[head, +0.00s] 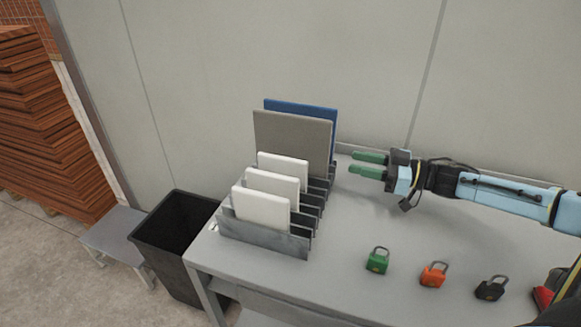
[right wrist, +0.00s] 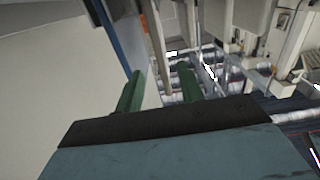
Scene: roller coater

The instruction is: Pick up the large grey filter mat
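The large grey filter mat (head: 291,138) stands upright in a slotted grey rack (head: 265,238) on the bench, just in front of a blue mat (head: 325,121). Its lower part is hidden by the rack and smaller white mats. My right gripper (head: 370,165) is to the right of the mats, apart from them, its green fingers pointing left. It is open and empty. In the right wrist view the fingers (right wrist: 158,88) are spread, with the blue mat's edge (right wrist: 113,33) beyond them. My left gripper is not in view.
Several small white mats (head: 262,208) stand in the rack's front slots. Green (head: 377,261), orange (head: 433,275) and black (head: 491,288) padlocks lie on the bench (head: 340,240). A black bin (head: 176,240) stands left of the bench. A wall (head: 380,60) rises behind.

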